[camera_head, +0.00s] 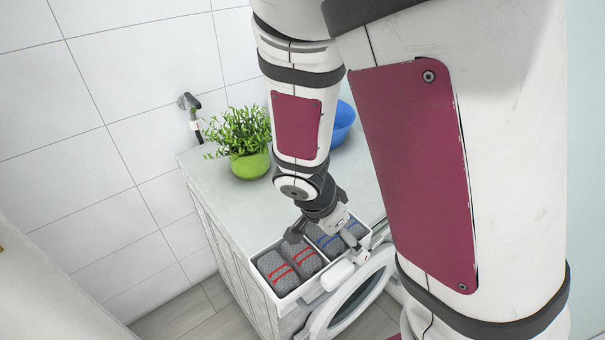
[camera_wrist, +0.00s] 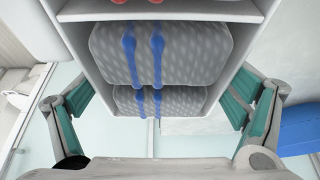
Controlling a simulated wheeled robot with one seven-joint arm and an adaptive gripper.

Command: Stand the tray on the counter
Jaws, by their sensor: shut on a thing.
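The white tray (camera_head: 309,288) is at the front edge of the counter (camera_head: 226,208) in the head view. It holds grey patterned rolls with red bands (camera_head: 288,268) on the left and rolls with blue bands (camera_head: 327,240) on the right. The tray also fills the upper middle of the wrist view (camera_wrist: 215,15). My gripper (camera_head: 328,245) is over the tray's right half and shut on the tray; its fingers flank the tray in the wrist view (camera_wrist: 165,165). The exact grip contact is hidden. I cannot tell whether the tray's underside touches the counter.
A green pot with a leafy plant (camera_head: 249,160) stands at the counter's back left. A blue bowl (camera_head: 342,121) is behind my arm. A round white machine door (camera_head: 345,300) stands open below the front edge. Bare counter lies between plant and tray. A tap (camera_head: 189,103) is on the wall.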

